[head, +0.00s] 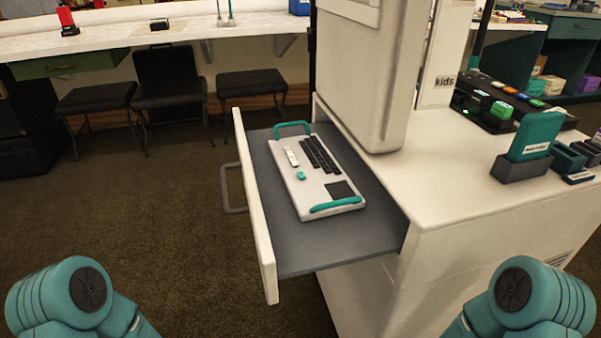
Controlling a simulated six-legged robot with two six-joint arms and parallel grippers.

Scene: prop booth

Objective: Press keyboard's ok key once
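The keyboard (312,192) is a white panel with teal handles at its far and near ends. It lies in the pulled-out drawer (300,258). It has black keys (320,155), a dark square pad (340,190), a small white strip (291,157) and a single teal key (301,175) on its left side. No key label is readable, so I cannot tell which one is ok. Only teal links of my arms show at the lower left and lower right corners. Neither gripper is in view, and nothing touches the keyboard.
The drawer's white front (252,205) with a grey handle (232,188) stands up left of the keyboard. The white cabinet (450,180) and its tall upper housing (362,70) rise at the right. A teal device in a dark stand (522,166) sits on the cabinet. Chairs stand behind.

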